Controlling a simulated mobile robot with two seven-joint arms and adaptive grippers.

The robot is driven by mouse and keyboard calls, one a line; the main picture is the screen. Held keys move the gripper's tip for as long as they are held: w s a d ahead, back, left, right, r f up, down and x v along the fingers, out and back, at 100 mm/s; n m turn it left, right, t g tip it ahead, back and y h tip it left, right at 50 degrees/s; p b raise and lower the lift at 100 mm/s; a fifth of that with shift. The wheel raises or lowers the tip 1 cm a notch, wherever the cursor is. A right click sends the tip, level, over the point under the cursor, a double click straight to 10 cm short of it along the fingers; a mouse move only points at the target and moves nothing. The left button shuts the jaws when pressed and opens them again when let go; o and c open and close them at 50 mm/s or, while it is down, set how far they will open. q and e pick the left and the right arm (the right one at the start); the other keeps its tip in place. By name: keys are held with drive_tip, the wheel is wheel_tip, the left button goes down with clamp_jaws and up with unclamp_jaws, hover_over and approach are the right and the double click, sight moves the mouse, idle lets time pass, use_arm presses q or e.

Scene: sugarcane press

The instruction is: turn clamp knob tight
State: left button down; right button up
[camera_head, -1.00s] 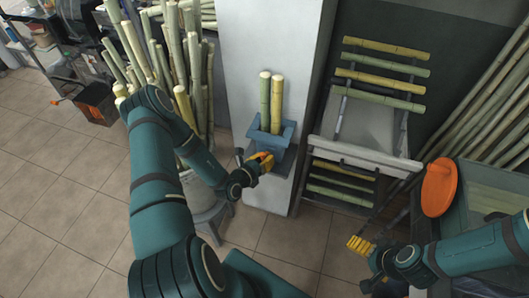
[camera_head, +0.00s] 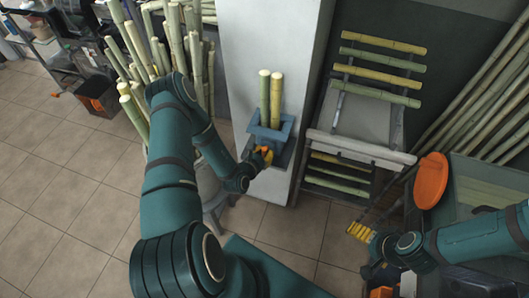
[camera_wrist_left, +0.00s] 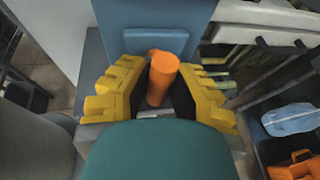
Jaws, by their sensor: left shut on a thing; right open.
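The orange clamp knob (camera_wrist_left: 162,80) is a short cylinder on the front of the blue clamp holder (camera_head: 284,133). In the left wrist view it stands between the yellow fingers of my left gripper (camera_wrist_left: 160,92), which is shut on it. The holder's blue face (camera_wrist_left: 150,42) rises behind the knob. Two upright cane pieces (camera_head: 270,98) stand in the holder. In the head view my left gripper (camera_head: 262,157) is at the holder's front and mostly hides the knob. My right gripper (camera_head: 358,232) is open and empty at the lower right, away from the holder.
A rack (camera_head: 362,120) with several cane pieces stands right of the white pillar (camera_head: 265,35). An orange disc (camera_head: 431,181) is near my right arm. A grey stool (camera_head: 213,200) stands under my left forearm, with a bundle of canes behind. Floor at left is clear.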

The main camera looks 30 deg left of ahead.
use_arm(q)
drive_tip(key=shift+a, duration=0.1)
drive_tip(key=c, duration=0.8)
unclamp_jaws()
drive_tip(key=shift+c, duration=0.2)
drive_tip(key=v, duration=1.2)
